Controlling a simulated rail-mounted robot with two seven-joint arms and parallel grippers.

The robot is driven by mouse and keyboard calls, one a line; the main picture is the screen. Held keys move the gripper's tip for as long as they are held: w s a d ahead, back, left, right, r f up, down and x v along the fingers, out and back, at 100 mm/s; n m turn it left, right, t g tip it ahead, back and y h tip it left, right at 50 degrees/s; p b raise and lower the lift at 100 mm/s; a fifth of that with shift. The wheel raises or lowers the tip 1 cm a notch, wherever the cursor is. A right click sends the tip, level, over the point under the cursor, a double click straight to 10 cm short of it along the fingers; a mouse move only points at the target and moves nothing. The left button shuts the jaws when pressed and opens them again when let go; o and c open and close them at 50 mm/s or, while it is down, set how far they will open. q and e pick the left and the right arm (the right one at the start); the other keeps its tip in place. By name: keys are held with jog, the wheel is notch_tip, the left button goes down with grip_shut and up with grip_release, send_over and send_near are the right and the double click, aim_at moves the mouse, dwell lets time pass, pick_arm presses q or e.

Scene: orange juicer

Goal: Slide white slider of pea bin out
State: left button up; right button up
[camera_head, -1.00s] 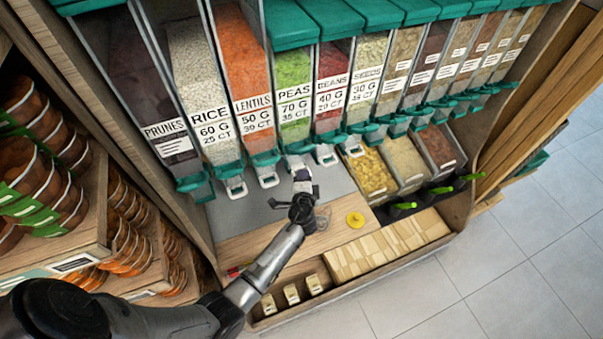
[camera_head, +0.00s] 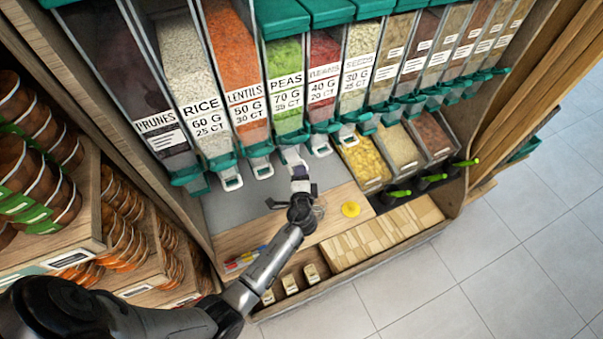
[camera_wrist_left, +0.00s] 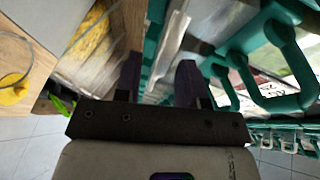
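The pea bin (camera_head: 286,85) is a clear dispenser of green peas with a PEAS label and a teal outlet. Its white slider (camera_head: 293,157) is at the bottom of the outlet. My left gripper (camera_head: 300,172) is just below and in front of this slider, its fingers pointing up at it. In the left wrist view the two dark purple fingers (camera_wrist_left: 160,82) are apart, with a pale strip seen between them. I cannot tell whether they touch the slider. My right gripper is not in view.
Neighbouring bins with white sliders hang close on both sides, lentils (camera_head: 236,80) left and beans (camera_head: 323,75) right. Below is a grey and wooden counter (camera_head: 240,235) with a yellow object (camera_head: 351,209). Open trays (camera_head: 365,165) stand to the right.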

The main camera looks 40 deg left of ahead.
pick_arm(q)
jog(key=p+v, duration=0.1)
jog(key=v, duration=1.2)
jog(key=shift+p, duration=0.4)
jog(key=shift+w+a, duration=0.1)
